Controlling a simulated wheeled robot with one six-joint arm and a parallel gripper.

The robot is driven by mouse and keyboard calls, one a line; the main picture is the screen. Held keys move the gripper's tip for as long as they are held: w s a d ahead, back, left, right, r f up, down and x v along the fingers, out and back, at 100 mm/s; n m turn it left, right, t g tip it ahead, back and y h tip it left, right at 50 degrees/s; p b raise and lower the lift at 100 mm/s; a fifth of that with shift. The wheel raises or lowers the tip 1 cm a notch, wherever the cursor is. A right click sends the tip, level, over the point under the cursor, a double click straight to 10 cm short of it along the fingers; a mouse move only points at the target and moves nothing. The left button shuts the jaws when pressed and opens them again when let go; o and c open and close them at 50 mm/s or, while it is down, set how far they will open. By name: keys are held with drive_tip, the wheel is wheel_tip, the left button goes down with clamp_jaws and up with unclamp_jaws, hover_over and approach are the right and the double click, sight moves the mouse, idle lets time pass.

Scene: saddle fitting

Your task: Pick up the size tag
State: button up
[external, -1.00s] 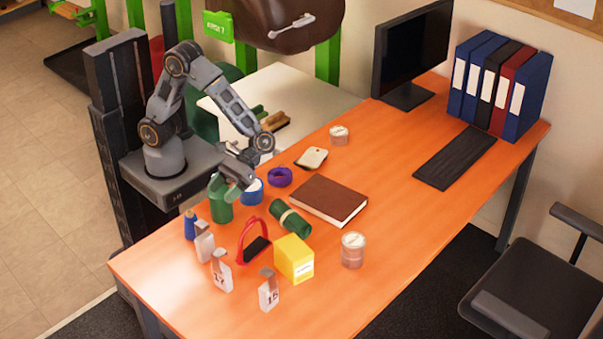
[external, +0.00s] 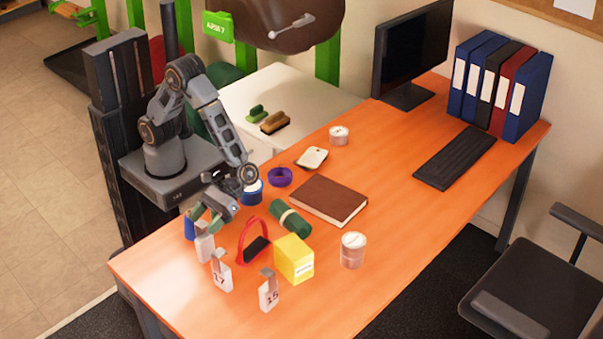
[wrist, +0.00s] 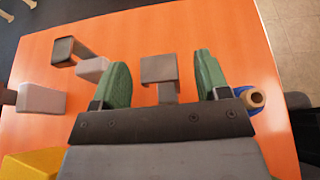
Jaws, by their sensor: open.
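Three white size tags with grey-brown hooked tops stand at the near left end of the orange desk. The unnumbered-looking tag (external: 204,246) is nearest my gripper; its grey hook (wrist: 159,70) shows between the fingers in the wrist view. Tag 17 (external: 222,277) stands in front of it, and tag 15 (external: 269,294) is further right. In the wrist view, tag 17 (wrist: 94,68) and tag 15 (wrist: 40,98) are to the left. My gripper (external: 208,216) is open, its green fingers (wrist: 164,78) on either side of the nearest tag's hook, with gaps; contact does not show.
A blue spool (external: 190,227) stands just beside the nearest tag, by the right finger in the wrist view (wrist: 246,97). A red loop with a black pad (external: 256,246), a yellow box (external: 294,258) and a green roll (external: 290,218) are to the right. The front desk corner is clear.

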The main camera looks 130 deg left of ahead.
drive_tip(key=shift+x, duration=1.7)
drive_tip(key=shift+c, duration=0.2)
drive_tip(key=c, duration=1.2)
